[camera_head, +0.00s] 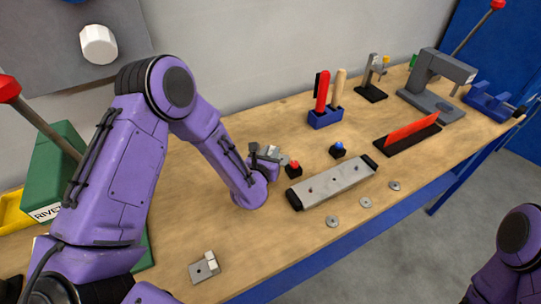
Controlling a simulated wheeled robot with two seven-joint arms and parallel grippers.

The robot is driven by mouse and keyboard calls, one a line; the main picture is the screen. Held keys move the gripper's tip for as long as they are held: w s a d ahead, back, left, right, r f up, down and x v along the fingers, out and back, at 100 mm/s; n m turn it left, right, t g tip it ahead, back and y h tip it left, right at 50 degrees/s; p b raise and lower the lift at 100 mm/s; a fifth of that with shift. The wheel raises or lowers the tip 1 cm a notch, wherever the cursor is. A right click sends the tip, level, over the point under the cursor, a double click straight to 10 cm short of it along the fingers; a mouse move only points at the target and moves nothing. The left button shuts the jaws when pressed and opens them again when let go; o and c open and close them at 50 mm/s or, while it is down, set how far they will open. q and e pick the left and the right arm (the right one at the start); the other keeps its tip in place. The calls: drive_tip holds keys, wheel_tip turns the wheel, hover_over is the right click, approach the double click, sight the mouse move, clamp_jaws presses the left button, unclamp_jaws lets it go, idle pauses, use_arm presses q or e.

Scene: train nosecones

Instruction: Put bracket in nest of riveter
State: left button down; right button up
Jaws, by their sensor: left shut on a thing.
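My left gripper (266,157) is above the middle of the bench, behind the left end of a long grey bar. It is shut on a small grey metal piece, likely a bracket (273,152), mostly hidden by the fingers. Another small grey bracket-like piece (204,268), a plate with a raised block, lies on the bench's front left. The green riveter (52,165), with a partly readable label and a red-knobbed lever (45,125), stands at the left. My left arm hides much of it, and its nest is not visible. My right gripper is out of view; only my right arm shows at bottom right.
The grey bar (335,184) with black ends lies mid-bench, with red (293,169) and blue (338,150) buttons behind it and several washers (333,221) in front. A tool holder (326,117), red strip (411,131) and grey press (432,95) stand farther right.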

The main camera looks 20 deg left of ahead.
use_arm(q)
drive_tip(key=shift+s+r, duration=0.3)
drive_tip(key=shift+f, duration=0.2)
drive_tip(key=c, duration=1.4)
unclamp_jaws()
drive_tip(key=shift+w+f+b, duration=0.2)
drive_tip(key=shift+w+b, duration=0.05)
drive_tip(key=shift+b, duration=0.05)
drive_tip(key=o, duration=0.4)
drive_tip(key=shift+w+f, duration=0.1)
drive_tip(key=shift+w, duration=0.2)
drive_tip(key=shift+o, duration=0.2)
drive_tip(key=shift+s+r, duration=0.2)
drive_tip(key=shift+s, duration=0.05)
drive_tip(key=shift+r+p, duration=0.3)
drive_tip(key=shift+p, duration=0.05)
drive_tip(key=b+v, duration=0.1)
drive_tip(key=v, duration=0.5)
drive_tip(key=b+v, duration=0.2)
drive_tip(key=v, duration=0.3)
drive_tip(key=shift+s+f, duration=0.1)
drive_tip(key=shift+s, duration=0.35)
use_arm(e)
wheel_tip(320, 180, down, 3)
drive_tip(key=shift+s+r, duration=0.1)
